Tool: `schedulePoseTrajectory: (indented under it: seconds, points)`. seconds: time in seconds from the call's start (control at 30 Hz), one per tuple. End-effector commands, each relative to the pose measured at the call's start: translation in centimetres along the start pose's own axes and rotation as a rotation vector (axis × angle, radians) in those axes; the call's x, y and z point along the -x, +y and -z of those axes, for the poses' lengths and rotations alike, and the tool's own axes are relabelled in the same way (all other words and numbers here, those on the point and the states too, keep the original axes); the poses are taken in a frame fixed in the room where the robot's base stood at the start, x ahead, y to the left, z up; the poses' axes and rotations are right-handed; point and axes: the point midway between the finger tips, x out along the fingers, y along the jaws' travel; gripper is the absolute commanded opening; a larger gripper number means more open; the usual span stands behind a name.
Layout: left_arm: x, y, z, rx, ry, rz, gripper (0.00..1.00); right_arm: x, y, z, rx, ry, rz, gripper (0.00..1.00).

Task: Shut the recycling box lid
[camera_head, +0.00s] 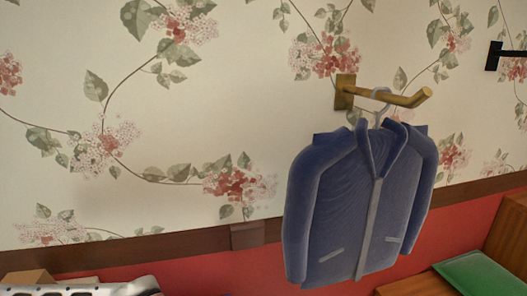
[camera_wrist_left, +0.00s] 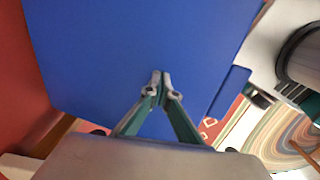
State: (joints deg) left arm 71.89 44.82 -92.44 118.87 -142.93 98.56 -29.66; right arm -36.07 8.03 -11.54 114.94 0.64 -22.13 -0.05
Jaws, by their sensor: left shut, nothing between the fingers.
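A large flat blue panel (camera_wrist_left: 130,45) fills most of the left wrist view; it looks like the recycling box lid, though the rest of the box is not clearly seen. A small blue tab (camera_wrist_left: 231,92) sticks out at its right edge. My left gripper (camera_wrist_left: 162,78) is shut and empty, its fingertips in front of the panel. I cannot tell whether they touch it. The head view shows neither the box nor a gripper. My right gripper is in neither view.
A green cushion (camera_head: 478,274) lies on wooden furniture at the lower right. In the left wrist view, a red surface (camera_wrist_left: 25,90) borders the panel's left and a striped rug (camera_wrist_left: 275,135) shows lower right.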

Motion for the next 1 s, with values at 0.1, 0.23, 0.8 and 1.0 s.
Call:
schedulePoseTrajectory:
  seconds: [0.1,0.23,0.8,1.0]
  points:
    - [-0.7,0.0,0.0,0.0,0.001,0.002,0.0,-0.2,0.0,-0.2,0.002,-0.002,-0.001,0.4]
    - [-1.3,0.0,0.0,0.0,0.001,0.001,0.0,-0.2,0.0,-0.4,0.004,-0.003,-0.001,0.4]
    - [-3.8,0.0,0.0,0.001,0.001,0.001,0.0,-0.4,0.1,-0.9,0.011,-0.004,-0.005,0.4]
    - [-4.7,0.0,0.0,0.001,0.001,0.0,0.0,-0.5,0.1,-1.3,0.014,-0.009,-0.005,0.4]
